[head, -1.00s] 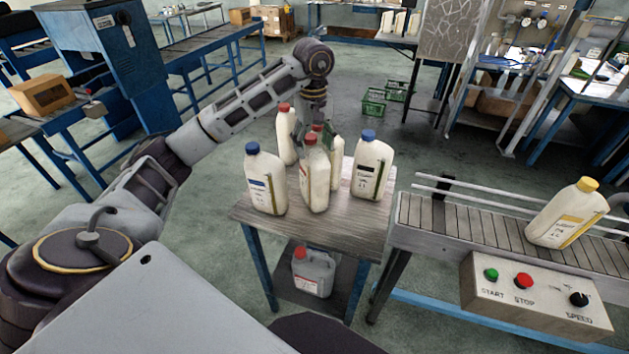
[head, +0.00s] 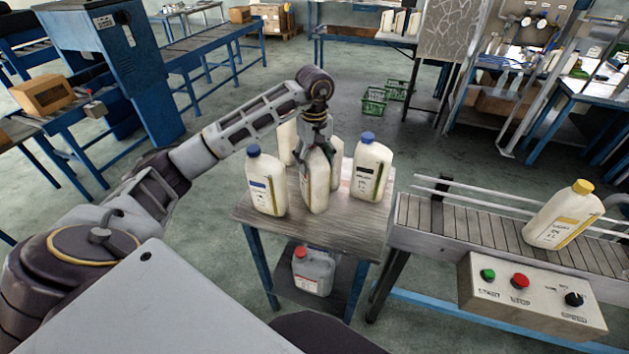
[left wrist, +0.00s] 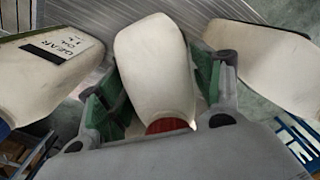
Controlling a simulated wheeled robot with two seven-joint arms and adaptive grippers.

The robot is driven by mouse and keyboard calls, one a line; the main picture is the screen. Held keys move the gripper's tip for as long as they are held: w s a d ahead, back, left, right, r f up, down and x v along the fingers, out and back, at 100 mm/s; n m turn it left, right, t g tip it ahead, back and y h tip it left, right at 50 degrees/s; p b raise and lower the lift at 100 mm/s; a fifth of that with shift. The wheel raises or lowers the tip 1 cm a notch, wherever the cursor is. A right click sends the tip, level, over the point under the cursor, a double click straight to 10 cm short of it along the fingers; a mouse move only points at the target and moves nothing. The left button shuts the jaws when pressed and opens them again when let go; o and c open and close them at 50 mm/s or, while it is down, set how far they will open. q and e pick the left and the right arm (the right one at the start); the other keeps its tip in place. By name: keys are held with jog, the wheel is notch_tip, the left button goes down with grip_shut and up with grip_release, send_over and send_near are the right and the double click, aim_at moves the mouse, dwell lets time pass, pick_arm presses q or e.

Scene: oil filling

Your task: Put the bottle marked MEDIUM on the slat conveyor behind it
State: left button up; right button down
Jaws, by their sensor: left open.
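Several cream bottles stand upright on a small table (head: 330,225). One (head: 315,190) is at the front middle; its cap is hidden under my left gripper (head: 319,152). A blue-capped bottle (head: 266,183) is to its left and another blue-capped one (head: 371,170) to its right. Others are partly hidden behind. I cannot read MEDIUM on any label. In the left wrist view my open gripper's green-padded fingers (left wrist: 160,95) stand on either side of a red-capped bottle (left wrist: 157,70). The slat conveyor (head: 470,228) is to the right. My right gripper is not in view.
A yellow-capped bottle (head: 563,216) stands on the slat conveyor's right part; its left slats are clear. Rails run along it, and a control box (head: 530,297) hangs at the front. A grey can (head: 312,270) sits on the table's lower shelf.

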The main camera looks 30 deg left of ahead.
pick_arm(q)
jog(key=shift+f, duration=0.25)
dwell(0.3)
jog(key=shift+r, duration=0.1)
grip_shut()
